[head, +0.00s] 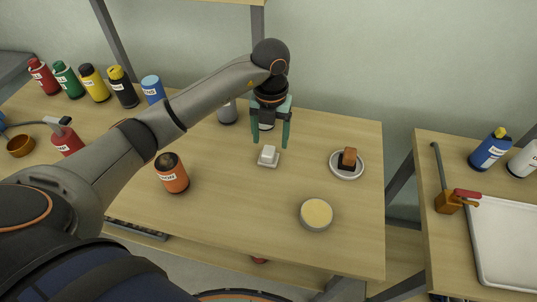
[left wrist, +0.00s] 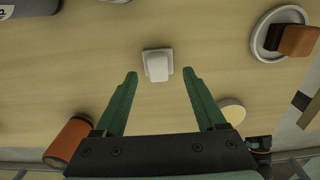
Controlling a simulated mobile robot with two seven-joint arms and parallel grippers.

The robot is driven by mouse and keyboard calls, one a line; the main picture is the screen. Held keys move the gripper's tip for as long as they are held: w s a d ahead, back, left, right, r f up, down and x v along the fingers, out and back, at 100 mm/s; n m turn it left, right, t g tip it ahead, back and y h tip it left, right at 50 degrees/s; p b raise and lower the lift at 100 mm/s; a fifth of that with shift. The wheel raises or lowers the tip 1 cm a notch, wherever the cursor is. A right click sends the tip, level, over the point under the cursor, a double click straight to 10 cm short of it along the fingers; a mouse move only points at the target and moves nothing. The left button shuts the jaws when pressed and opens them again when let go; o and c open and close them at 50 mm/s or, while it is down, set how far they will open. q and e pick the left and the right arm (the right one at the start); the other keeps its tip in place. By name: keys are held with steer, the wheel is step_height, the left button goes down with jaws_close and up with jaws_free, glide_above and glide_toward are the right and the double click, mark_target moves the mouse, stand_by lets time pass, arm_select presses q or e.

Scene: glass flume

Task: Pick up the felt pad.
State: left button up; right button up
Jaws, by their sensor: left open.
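A small white block (head: 268,151), which looks like the felt pad, sits on a square white base (head: 263,163) on the wooden table. In the left wrist view the block (left wrist: 157,67) lies just beyond my fingertips, between their lines. My left gripper (head: 270,143) points down above and behind the block, its green fingers open and empty. Its fingers also show in the left wrist view (left wrist: 160,76). Whether a fingertip touches the base cannot be told. My right gripper is not in view.
A brown block (head: 349,156) rests on a round white dish (head: 345,175) to the right. A round tin with a yellow top (head: 316,212) stands nearer. An orange jar (head: 172,175) stands left; several bottles line the back left. Bare table surrounds the white block.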

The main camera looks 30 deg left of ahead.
mark_target(269, 150)
arm_select(q)
step_height(269, 150, down, 5)
steer(key=shift+s+a+p, duration=0.15)
steer(key=shift+p, duration=0.2)
steer(key=shift+c, duration=0.4)
steer(key=c, duration=1)
steer(key=shift+o, duration=0.2)
steer(key=shift+r, duration=0.15)
steer(key=shift+r, duration=0.6)
steer(key=s+d+r, duration=0.7)
steer(key=s+r, duration=0.4)
steer(key=s, duration=0.1)
steer(key=shift+d+r+p, duration=0.2)
steer(key=shift+r+p, duration=0.05)
steer(key=shift+p, duration=0.05)
